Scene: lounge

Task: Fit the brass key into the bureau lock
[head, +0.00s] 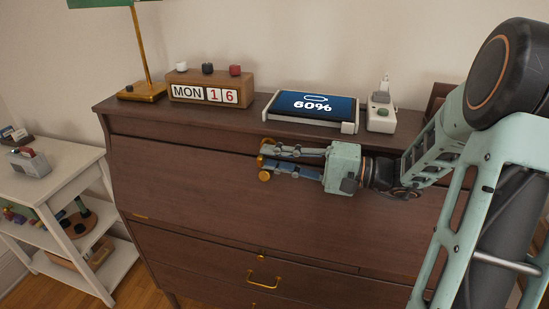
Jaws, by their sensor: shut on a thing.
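My gripper (270,160) reaches in from the right in front of the dark wooden bureau (180,185), its fingers pointing left near the top of the sloping front. It is shut on the brass key (262,160), of which only a small part shows at the fingertips. Small brass-coloured parts show at the tips, and I cannot tell each one apart. The bureau lock cannot be made out clearly here, and whether the key touches it or is in it cannot be told.
On the bureau top stand a lamp (142,92), a calendar block (210,92), a tablet in a white stand (312,106) and a small white device (381,112). Drawers with a brass handle (264,280) lie below. A white shelf unit (75,165) stands left.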

